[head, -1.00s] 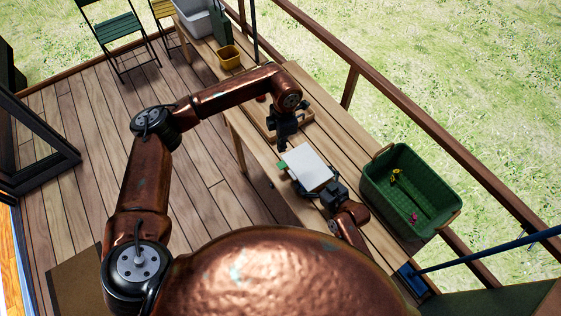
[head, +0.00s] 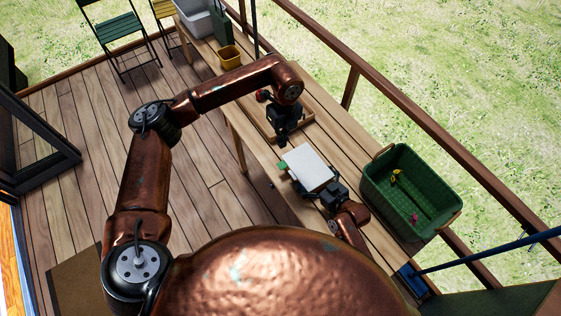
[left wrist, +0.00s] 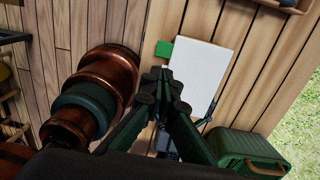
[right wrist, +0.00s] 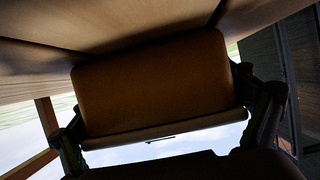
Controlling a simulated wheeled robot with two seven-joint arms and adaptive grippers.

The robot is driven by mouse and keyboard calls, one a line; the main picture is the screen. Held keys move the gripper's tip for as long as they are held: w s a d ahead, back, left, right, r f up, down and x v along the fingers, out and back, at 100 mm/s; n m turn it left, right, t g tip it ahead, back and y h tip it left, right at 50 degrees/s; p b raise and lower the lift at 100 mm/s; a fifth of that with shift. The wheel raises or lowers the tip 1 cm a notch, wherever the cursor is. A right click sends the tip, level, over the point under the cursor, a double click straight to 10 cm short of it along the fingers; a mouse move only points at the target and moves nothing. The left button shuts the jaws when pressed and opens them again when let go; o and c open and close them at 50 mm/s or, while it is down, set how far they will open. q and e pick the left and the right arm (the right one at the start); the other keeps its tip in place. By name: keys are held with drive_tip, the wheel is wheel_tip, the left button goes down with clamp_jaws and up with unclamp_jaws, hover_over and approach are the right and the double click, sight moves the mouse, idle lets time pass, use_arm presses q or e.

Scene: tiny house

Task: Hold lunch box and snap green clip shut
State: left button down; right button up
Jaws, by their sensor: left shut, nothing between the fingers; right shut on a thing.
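The lunch box (head: 307,167) has a flat white lid and lies at the edge of the wooden table. Its green clip (head: 283,165) sticks out at its left side; it also shows in the left wrist view (left wrist: 163,49). My right gripper (head: 326,191) is shut on the lunch box from the near end. In the right wrist view the box (right wrist: 150,85) looks dark brown between the two fingers. My left gripper (head: 281,143) is shut and empty, just beyond the lunch box and apart from it. Whether the clip is latched cannot be told.
A wooden tray (head: 308,117) lies behind my left gripper, with a red thing (head: 262,96) near it. A green crate (head: 408,190) with small coloured things stands at the right. A yellow container (head: 229,57) and a grey bin (head: 196,18) stand at the far end.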

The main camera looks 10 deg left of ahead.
sight(280, 166)
drive_tip(key=shift+f, duration=0.1)
idle(0.3)
use_arm(q)
drive_tip(key=f, duration=1.4)
drive_tip(key=shift+s+a, duration=0.25)
